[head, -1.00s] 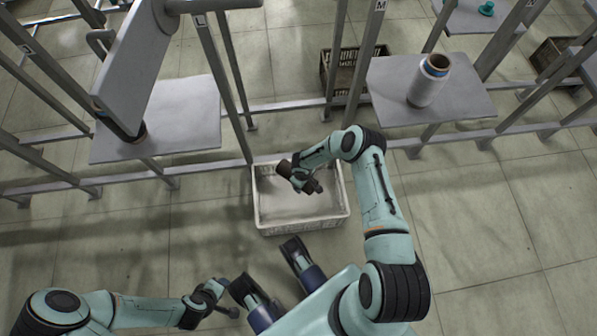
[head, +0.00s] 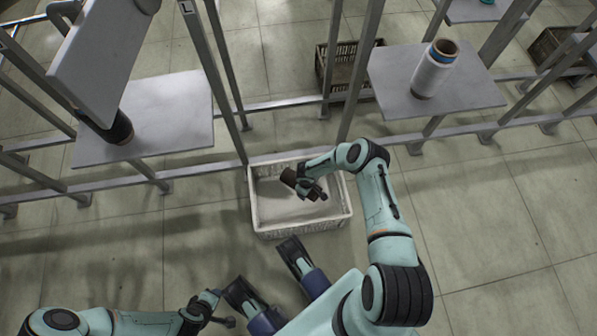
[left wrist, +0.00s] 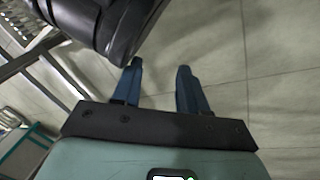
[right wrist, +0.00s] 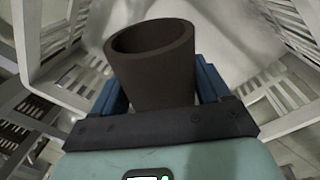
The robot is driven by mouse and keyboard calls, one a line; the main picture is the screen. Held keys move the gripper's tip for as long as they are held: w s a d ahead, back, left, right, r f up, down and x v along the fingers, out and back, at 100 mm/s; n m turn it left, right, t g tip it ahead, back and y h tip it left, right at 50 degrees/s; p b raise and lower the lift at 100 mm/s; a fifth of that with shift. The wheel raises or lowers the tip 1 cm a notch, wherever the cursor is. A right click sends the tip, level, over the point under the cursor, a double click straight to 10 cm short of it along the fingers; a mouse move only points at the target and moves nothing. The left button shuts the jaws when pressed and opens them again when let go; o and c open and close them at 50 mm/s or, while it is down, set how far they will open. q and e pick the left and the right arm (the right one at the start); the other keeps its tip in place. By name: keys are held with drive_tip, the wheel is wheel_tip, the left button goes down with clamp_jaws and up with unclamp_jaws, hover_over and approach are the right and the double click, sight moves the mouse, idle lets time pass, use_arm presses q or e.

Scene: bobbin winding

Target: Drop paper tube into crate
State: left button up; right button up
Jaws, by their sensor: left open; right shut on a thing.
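A dark brown paper tube (head: 289,178) is held in my right gripper (head: 307,188), over the white crate. In the right wrist view the hollow tube (right wrist: 152,65) sits between the blue fingers, its open end facing out, with the crate's slatted walls (right wrist: 45,35) around it. The white crate (head: 302,229) stands on the floor in front of me, and no other tube shows inside it. My left gripper (head: 224,308) is low at the bottom of the head view, away from the crate. In the left wrist view its fingers (left wrist: 158,88) are apart and empty.
A grey shelf (head: 165,120) on metal frames stands behind left, with a dark bobbin (head: 120,128) under a tilted panel. A right shelf (head: 465,92) carries a white yarn bobbin (head: 432,75). A dark crate (head: 345,75) sits behind. The floor at right is clear.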

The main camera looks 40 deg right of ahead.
use_arm(q)
drive_tip(key=shift+s+f, duration=0.55)
drive_tip(key=shift+s, duration=0.2)
use_arm(e)
drive_tip(key=shift+f, duration=0.45)
drive_tip(key=o, duration=1)
use_arm(q)
drive_tip(key=w+r+t+p, duration=0.1)
drive_tip(key=w+r+p, duration=0.2)
drive_tip(key=w+r, duration=0.15)
use_arm(e)
drive_tip(key=shift+o, duration=0.2)
drive_tip(key=r, duration=0.6)
drive_tip(key=shift+a+r, duration=0.2)
drive_tip(key=shift+a, duration=0.05)
drive_tip(key=r, duration=0.2)
drive_tip(key=r+p, duration=0.1)
drive_tip(key=r, duration=0.4)
drive_tip(key=shift+s+a+p, duration=0.2)
drive_tip(key=shift+a+p, duration=0.15)
drive_tip(key=shift+a, duration=0.05)
use_arm(q)
drive_tip(key=s+d+r+g, duration=0.1)
drive_tip(key=s+d+r, duration=0.1)
drive_tip(key=s, duration=0.3)
drive_tip(key=shift+d+r+m+h, duration=0.25)
drive_tip(key=shift+d+m+h, duration=0.05)
drive_tip(key=shift+d+h, duration=0.15)
